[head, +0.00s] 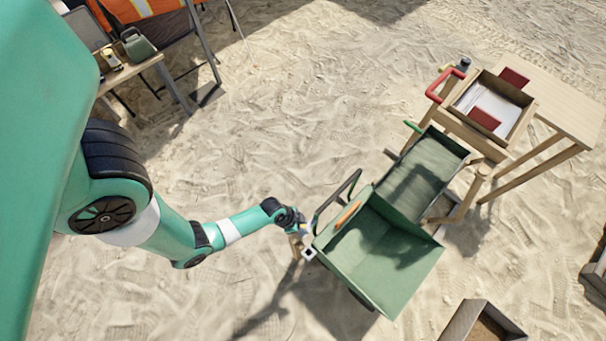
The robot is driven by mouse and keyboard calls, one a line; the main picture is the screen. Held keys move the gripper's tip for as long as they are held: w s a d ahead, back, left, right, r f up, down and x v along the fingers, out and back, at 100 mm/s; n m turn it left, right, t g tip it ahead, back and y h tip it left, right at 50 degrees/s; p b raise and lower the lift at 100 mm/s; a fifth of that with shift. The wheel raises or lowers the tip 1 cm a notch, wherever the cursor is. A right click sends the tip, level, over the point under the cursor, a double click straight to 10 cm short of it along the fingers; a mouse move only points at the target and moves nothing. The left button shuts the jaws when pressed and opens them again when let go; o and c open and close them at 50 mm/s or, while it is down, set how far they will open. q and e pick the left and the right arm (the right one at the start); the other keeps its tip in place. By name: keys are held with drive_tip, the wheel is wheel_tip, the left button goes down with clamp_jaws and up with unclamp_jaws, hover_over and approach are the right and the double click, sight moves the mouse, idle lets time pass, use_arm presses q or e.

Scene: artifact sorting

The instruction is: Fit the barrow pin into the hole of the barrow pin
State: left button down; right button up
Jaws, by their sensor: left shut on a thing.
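My left gripper (304,240) is at the left edge of the green barrow (390,262), near its dark handle frame (335,200). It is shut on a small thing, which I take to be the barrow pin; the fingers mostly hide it. A small pale square piece (309,253) shows just below the fingers, against the barrow's edge. I cannot make out the hole, or whether the pin touches the barrow. My right gripper is not in view.
An open box (470,318) is at the lower right. Sand at centre is clear.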

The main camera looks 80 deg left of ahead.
use_arm(q)
drive_tip(key=shift+f+b, duration=0.8)
drive_tip(key=shift+f, duration=0.2)
drive_tip(key=c, duration=0.6)
unclamp_jaws()
drive_tip(key=shift+r, duration=0.1)
drive_tip(key=p+v, duration=0.8)
drive_tip(key=v, duration=0.3)
drive_tip(key=shift+s+r, duration=0.1)
drive_tip(key=shift+r, duration=0.2)
